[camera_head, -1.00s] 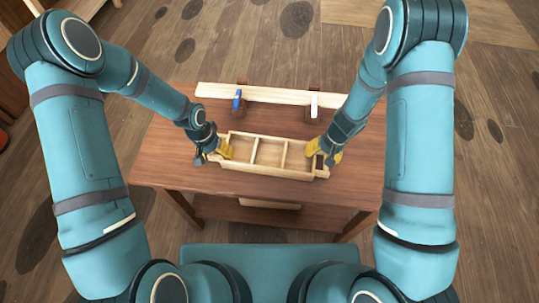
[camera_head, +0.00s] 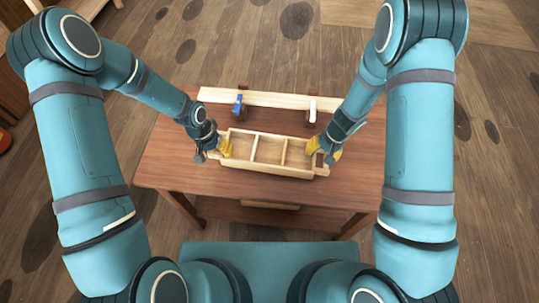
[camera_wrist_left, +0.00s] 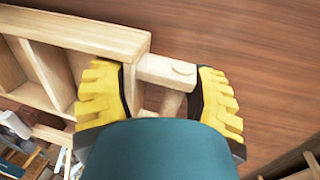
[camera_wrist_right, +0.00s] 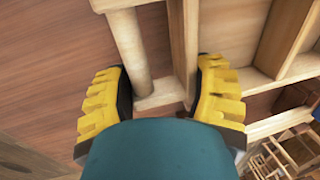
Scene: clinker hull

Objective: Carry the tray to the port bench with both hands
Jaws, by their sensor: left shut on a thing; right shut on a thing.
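The tray (camera_head: 268,171) is pale wood with three open, empty-looking compartments. It is level at the front of a brown wooden table; whether it touches the tabletop I cannot tell. My left gripper (camera_head: 220,149) is shut on the tray's left end; in the left wrist view its yellow fingers (camera_wrist_left: 165,95) straddle a handle piece (camera_wrist_left: 160,70). My right gripper (camera_head: 318,150) is shut on the right end; in the right wrist view its fingers (camera_wrist_right: 163,95) stand either side of a round bar (camera_wrist_right: 130,50) and the tray wall. I cannot tell which bench is the port bench.
The table (camera_head: 170,160) lies under the tray, with a low shelf below. A long pale plank (camera_head: 275,102) lies behind the tray, with a blue clamp (camera_head: 238,104) and a white clamp (camera_head: 312,110). Wooden floor (camera_head: 420,80) is open beyond the table.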

